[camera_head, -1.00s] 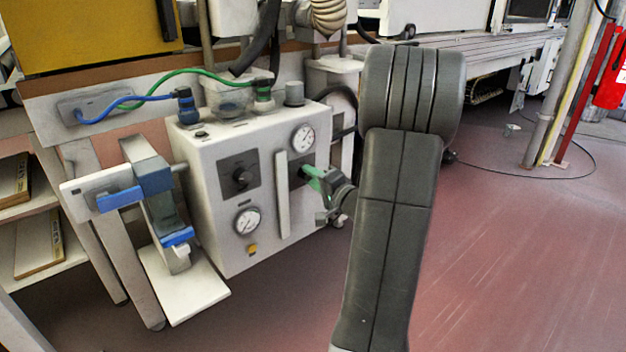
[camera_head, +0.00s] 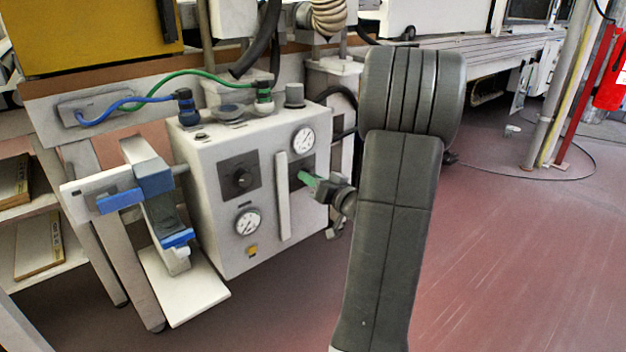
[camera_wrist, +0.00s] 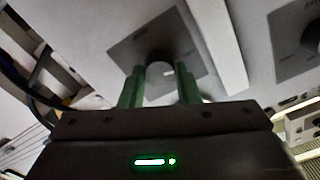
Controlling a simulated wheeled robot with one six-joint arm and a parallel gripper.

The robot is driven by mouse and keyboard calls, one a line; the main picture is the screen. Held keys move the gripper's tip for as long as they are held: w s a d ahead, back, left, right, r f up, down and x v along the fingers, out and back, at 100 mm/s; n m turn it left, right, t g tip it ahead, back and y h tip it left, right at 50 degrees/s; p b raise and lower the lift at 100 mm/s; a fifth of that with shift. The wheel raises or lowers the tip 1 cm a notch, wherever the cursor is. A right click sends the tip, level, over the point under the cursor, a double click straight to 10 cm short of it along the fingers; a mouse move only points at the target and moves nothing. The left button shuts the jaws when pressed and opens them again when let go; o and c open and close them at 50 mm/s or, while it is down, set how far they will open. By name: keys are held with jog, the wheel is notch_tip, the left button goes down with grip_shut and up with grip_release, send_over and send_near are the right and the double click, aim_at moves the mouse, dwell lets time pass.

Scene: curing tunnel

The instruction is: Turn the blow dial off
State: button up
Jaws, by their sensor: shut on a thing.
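A white control box (camera_head: 205,160) stands in the middle of the head view. Its front has two dials on dark square plates. The left dial (camera_head: 241,178) is clear of my gripper, and its plate also shows at the right of the wrist view. My gripper (camera_head: 305,178) is at the right dial and covers most of it. In the wrist view my green fingers (camera_wrist: 160,82) stand on either side of that dial's round knob (camera_wrist: 160,69), shut on it. A white mark shows on the knob. The plate lettering is too small to read, so I cannot tell which dial is blow.
A white vertical bar handle (camera_head: 282,195) stands between the dials, close left of my gripper. Gauges (camera_head: 303,139) sit above and below. Blue and green hoses (camera_head: 190,72) run to the box top. A blue-and-grey clamp (camera_head: 165,215) stands left. Floor at right is open.

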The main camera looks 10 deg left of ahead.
jog(key=shift+f+n, duration=0.1)
jog(key=shift+n, duration=0.4)
jog(key=o, duration=1)
jog(key=shift+c, duration=0.2)
jog(key=shift+d, duration=0.1)
jog(key=p+v, duration=0.2)
jog(key=v, duration=1.1)
jog(key=shift+s+d, duration=0.2)
jog(key=shift+s, duration=0.05)
